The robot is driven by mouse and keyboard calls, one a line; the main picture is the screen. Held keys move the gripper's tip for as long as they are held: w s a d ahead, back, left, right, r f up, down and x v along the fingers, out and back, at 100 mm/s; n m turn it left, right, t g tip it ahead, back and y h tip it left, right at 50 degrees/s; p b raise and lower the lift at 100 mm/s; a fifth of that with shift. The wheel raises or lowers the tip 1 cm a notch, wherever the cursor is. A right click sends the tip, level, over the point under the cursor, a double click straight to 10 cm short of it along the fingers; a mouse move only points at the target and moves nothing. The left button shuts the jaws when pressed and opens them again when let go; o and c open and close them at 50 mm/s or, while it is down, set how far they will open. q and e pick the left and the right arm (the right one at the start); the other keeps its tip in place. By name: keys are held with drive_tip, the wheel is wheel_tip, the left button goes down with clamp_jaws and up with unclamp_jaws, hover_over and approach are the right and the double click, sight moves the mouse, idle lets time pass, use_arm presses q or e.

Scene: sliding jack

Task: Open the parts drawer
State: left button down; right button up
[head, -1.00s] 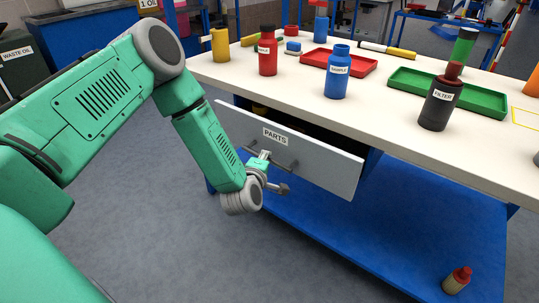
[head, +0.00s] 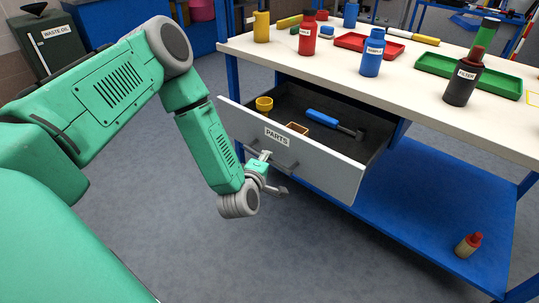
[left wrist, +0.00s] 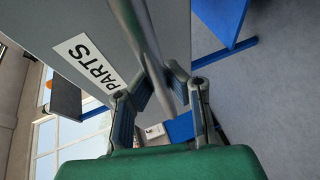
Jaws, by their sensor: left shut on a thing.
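The parts drawer (head: 320,168) hangs under the white workbench top and is pulled well out. Its grey front carries a "PARTS" label (head: 277,136) and a bar handle (head: 285,160). Inside lie a blue-handled tool (head: 335,122), a yellow cup (head: 264,104) and a small orange-brown box (head: 297,128). My left gripper (head: 272,170) is at the handle in front of the drawer. In the left wrist view its fingers (left wrist: 160,95) are shut on the handle bar (left wrist: 150,50), with the label (left wrist: 88,62) beside them. My right gripper is not in view.
On the bench (head: 430,85) stand a red bottle (head: 307,38), a blue bottle (head: 373,55), a dark filter bottle (head: 463,82), a red tray (head: 352,42) and a green tray (head: 500,86). Grey floor before the drawer is clear.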

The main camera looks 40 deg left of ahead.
use_arm(q)
drive_tip(key=shift+s+f, duration=0.2)
drive_tip(key=shift+s, duration=0.4)
drive_tip(key=c, duration=1.5)
unclamp_jaws()
drive_tip(key=shift+w, duration=0.1)
drive_tip(key=shift+c, duration=0.2)
drive_tip(key=shift+r, duration=0.1)
drive_tip(key=v, duration=1.1)
drive_tip(key=shift+s, duration=0.4)
drive_tip(key=shift+d, duration=0.1)
